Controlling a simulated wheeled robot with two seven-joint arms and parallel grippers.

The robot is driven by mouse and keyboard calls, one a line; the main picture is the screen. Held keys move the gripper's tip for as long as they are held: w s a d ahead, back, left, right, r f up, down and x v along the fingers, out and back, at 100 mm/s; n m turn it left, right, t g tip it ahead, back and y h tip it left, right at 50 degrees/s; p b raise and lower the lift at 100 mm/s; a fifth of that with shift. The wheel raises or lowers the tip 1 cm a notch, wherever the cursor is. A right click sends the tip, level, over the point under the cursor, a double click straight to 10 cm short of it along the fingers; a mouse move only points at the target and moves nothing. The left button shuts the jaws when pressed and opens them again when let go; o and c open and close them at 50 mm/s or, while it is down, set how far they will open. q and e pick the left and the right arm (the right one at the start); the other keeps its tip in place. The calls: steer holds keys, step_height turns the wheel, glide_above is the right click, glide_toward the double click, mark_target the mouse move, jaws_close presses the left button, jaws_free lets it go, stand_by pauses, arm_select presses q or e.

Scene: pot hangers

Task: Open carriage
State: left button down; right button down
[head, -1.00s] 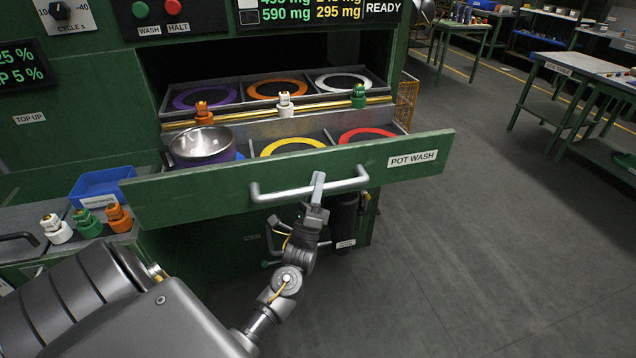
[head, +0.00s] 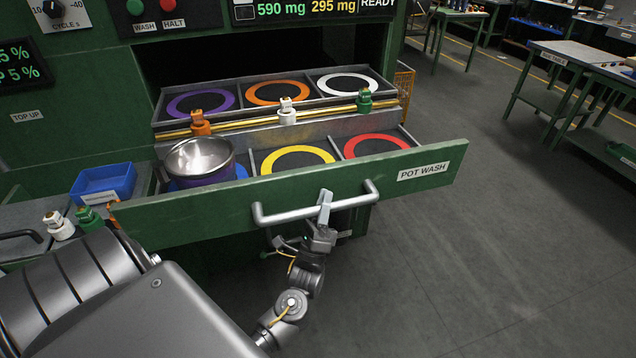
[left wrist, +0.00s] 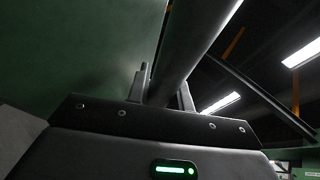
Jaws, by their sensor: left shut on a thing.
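The carriage (head: 222,206) is a green-fronted drawer labelled POT WASH, pulled out from the green machine. Its silver bar handle (head: 285,214) runs across the front. My left gripper (head: 325,204) is shut on the handle, right of its middle; in the left wrist view the bar (left wrist: 192,45) passes between the fingers (left wrist: 160,88). Inside the carriage are coloured rings: yellow (head: 268,164) and red (head: 349,148) show, and a steel pot (head: 200,160) with a purple band stands in the left bay over a blue ring. My right gripper is not in view.
A rear row holds purple (head: 172,105), orange and white rings. A gold rail (head: 245,122) carries orange, white and green fittings. A blue bin (head: 104,183) and more fittings sit on the left counter. Open floor (head: 480,230) lies to the right; work tables stand beyond.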

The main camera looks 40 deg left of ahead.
arm_select(q)
steer(key=shift+s+d, duration=0.1)
steer(key=shift+d, duration=0.1)
steer(key=shift+y, duration=0.3)
steer(key=c, duration=1.6)
jaws_free()
steer(key=shift+o, duration=0.4)
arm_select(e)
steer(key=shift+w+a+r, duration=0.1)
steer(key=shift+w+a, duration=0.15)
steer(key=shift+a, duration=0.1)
